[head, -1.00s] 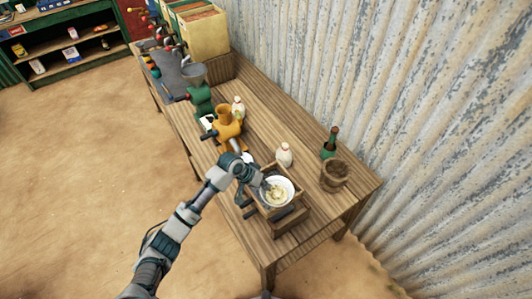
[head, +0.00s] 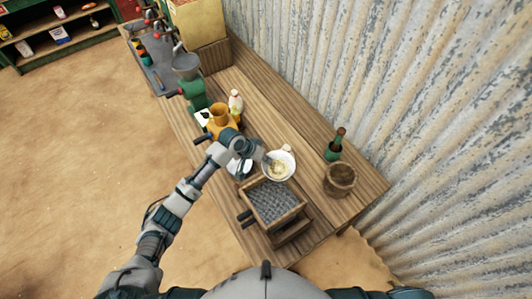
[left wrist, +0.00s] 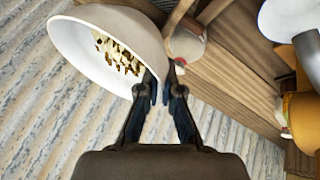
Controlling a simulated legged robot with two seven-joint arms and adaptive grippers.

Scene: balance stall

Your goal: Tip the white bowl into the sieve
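The white bowl (head: 279,165) holds pale pieces with brown bits and hangs beyond the sieve's far edge. My left gripper (head: 263,157) is shut on its rim. In the left wrist view the bowl (left wrist: 68,52) sits at upper left, its edge between the fingertips (left wrist: 163,84) and its contents still inside. The sieve (head: 272,202), a wooden box with grey mesh, stands near the table's front end, its mesh bare in the head view. The bowl is apart from it. My right gripper is not in view.
A whitish bottle (left wrist: 187,46) stands close by the bowl. An orange grinder (head: 222,117) and a green grinder (head: 195,93) stand farther back. A wooden pot (head: 340,179) and a green bottle (head: 335,146) stand at right, near the corrugated wall (head: 400,90).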

